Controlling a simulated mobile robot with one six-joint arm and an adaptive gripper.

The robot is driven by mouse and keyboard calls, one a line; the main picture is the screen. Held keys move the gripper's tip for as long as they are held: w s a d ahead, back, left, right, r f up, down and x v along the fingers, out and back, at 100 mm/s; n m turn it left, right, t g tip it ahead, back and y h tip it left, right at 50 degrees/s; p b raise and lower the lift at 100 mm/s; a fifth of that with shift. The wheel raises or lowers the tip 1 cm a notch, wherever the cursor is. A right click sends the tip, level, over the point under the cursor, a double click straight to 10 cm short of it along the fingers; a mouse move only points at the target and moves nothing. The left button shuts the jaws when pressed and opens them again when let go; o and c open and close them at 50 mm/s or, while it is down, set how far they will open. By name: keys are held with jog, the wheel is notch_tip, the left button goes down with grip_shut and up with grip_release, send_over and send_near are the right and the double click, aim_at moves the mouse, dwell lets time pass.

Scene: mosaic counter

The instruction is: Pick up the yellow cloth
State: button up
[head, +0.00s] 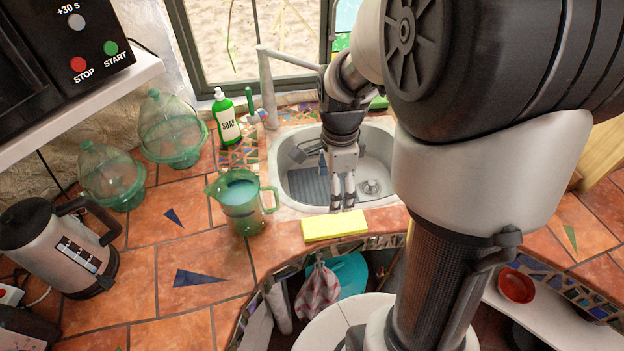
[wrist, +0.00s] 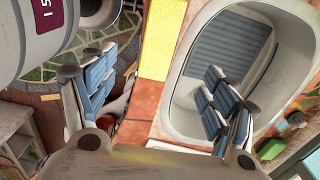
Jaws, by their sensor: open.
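The yellow cloth (head: 334,225) lies flat on the tiled counter in front of the sink, near the counter's front edge. In the wrist view the cloth (wrist: 162,38) shows at the top, beyond and between the fingers. My gripper (head: 342,203) points down over the front part of the sink, just behind the cloth and apart from it. In the wrist view my gripper (wrist: 155,100) has its two fingers wide apart, with nothing between them. The cloth is fully visible in the head view.
The sink (head: 290,185) lies beneath my gripper. A green jug (head: 240,205) with liquid stands left of the cloth. A soap bottle (head: 226,118) and the faucet (head: 266,85) are behind. Glass cloches (head: 170,130) and a kettle (head: 60,245) stand at left. The tiles between are clear.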

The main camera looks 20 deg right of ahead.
aim_at(332, 224)
notch_tip(332, 224, down, 15)
jog(key=b, duration=0.5)
jog(key=shift+d+f+b, duration=0.1)
jog(key=shift+f+b, duration=0.1)
jog(key=shift+b, duration=0.2)
jog(key=shift+r, duration=0.1)
jog(key=shift+c, duration=0.5)
jog(key=c, duration=1)
jog(key=shift+c, duration=0.2)
jog(key=shift+r, duration=0.1)
notch_tip(332, 224, up, 20)
jog(key=p, duration=0.7)
